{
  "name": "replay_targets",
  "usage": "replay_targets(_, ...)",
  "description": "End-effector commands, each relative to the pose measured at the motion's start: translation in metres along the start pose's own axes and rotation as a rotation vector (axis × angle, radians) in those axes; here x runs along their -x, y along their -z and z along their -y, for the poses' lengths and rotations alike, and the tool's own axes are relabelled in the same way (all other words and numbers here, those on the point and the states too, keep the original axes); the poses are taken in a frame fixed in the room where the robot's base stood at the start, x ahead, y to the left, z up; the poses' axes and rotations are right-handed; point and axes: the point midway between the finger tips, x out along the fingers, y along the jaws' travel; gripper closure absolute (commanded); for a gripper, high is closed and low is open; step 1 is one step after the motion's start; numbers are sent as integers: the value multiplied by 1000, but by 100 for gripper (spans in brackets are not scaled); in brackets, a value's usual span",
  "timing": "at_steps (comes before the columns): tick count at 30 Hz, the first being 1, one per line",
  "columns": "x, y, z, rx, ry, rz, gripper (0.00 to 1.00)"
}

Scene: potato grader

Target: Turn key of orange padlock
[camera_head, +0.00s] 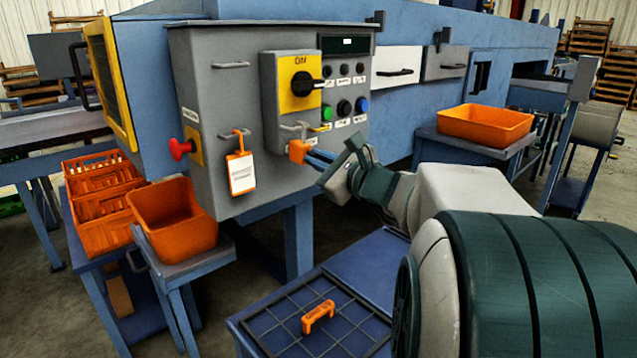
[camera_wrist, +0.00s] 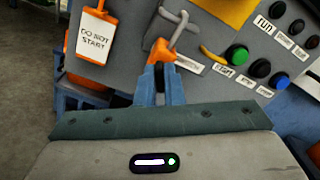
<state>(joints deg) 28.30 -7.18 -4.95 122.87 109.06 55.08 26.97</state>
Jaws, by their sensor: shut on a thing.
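The orange padlock (camera_head: 298,151) hangs from a grey hasp on the front of the grey control cabinet, below the yellow switch plate. It also shows in the wrist view (camera_wrist: 162,49), with the grey shackle above it. My gripper (camera_head: 312,155) comes from the right, its blue fingers close together at the padlock's lower end. In the wrist view the fingertips (camera_wrist: 158,70) touch or nearly touch the body's underside. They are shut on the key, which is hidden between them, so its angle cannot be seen.
An orange tag with a white "DO NOT START" card (camera_head: 242,173) hangs left of the padlock. A black rotary switch (camera_head: 303,83) and push buttons (camera_head: 345,107) sit close by. An orange handle-shaped piece (camera_head: 318,316) lies on the gridded tray below. Orange bins (camera_head: 174,215) stand left.

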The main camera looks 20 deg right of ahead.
Motion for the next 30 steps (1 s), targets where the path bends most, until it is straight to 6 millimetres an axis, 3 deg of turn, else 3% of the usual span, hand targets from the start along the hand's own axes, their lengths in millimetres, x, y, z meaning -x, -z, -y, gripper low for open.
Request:
replay_targets(1, 0, 7, -5, 48, 2, 4, 100)
replay_targets(30, 0, 5, -5, 899, 6, 1, 100)
